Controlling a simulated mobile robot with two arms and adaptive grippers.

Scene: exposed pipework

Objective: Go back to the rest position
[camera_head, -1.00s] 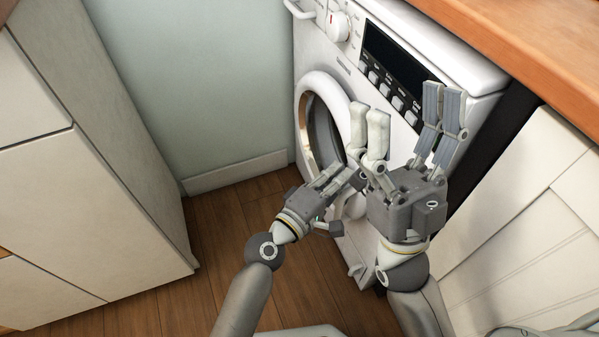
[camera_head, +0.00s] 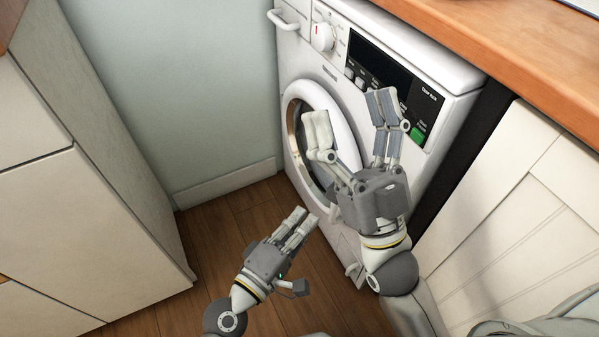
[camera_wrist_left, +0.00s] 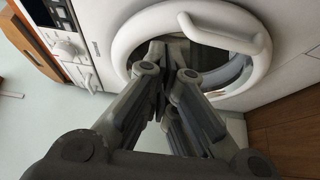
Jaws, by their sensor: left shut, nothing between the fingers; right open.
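My left gripper (camera_head: 302,222) is shut and empty, low over the wooden floor in front of the washing machine (camera_head: 455,80). In the left wrist view, the left gripper (camera_wrist_left: 172,60) points toward the machine's round door (camera_wrist_left: 128,30). My right gripper (camera_head: 350,112) is open and empty, with its fingers spread in front of the machine's door and control panel. It hides part of the door (camera_head: 345,110) in the head view. Neither gripper holds anything.
A wooden countertop (camera_head: 500,50) runs above the machine at the right, with white cabinet doors (camera_head: 500,220) below it. A pale cabinet (camera_head: 80,220) stands at the left. The brown floor (camera_head: 215,240) between is clear.

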